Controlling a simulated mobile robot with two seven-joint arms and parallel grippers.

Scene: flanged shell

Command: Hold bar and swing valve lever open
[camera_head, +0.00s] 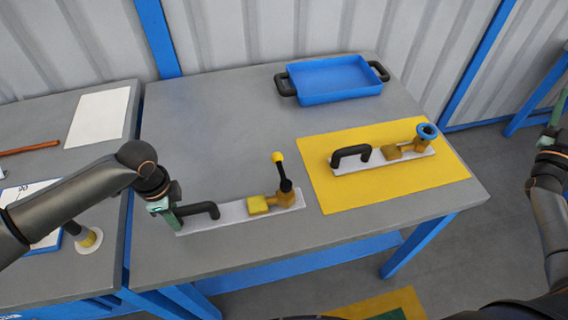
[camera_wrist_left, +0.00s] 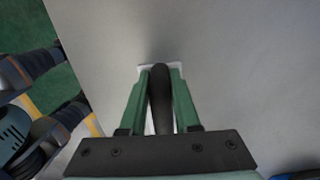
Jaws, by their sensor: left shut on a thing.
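A grey plate (camera_head: 225,216) lies on the grey table near its front edge. It carries a black bar handle (camera_head: 203,208) at its left end and a brass valve (camera_head: 286,197) at its right. The valve's black lever with a yellow knob (camera_head: 278,157) stands nearly upright. My left gripper (camera_head: 176,214) is shut on the black bar. In the left wrist view the bar (camera_wrist_left: 160,95) sits between the two green fingers. My right arm shows at the right edge, with its gripper (camera_head: 553,138) partly cut off, away from the table.
A second plate with a black handle (camera_head: 351,154) and a blue-wheeled valve (camera_head: 426,132) lies on a yellow mat (camera_head: 335,203). A blue tray (camera_head: 335,80) is at the back. A side table with a white sheet (camera_head: 98,116) stands left. The table's middle is clear.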

